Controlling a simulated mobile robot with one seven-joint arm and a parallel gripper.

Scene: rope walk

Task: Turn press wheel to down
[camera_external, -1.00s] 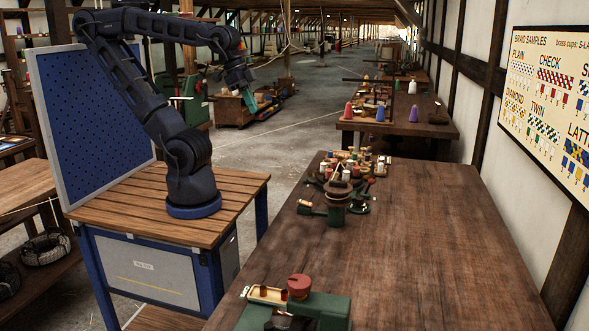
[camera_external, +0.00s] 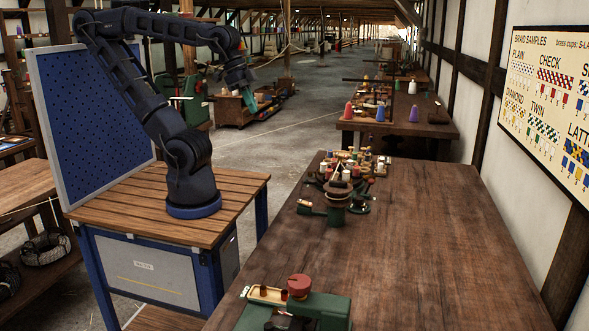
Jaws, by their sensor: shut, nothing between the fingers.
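My gripper (camera_external: 249,102) has teal fingers. It hangs in the air at the end of my raised arm, left of the long table and well apart from everything on it. Its fingers look close together, with nothing seen between them. A red round knob (camera_external: 299,285) sits on a green machine (camera_external: 325,308) at the table's near edge, partly cut off by the frame. A second green device with a dark round top (camera_external: 338,190) stands farther back. I cannot tell for sure which of these is the press wheel, or which way it is turned.
The long wooden table (camera_external: 430,235) is clear on its right side. Several small coloured parts crowd its far left end. A small tray (camera_external: 265,293) lies beside the red knob. A blue perforated panel (camera_external: 90,120) stands behind my arm.

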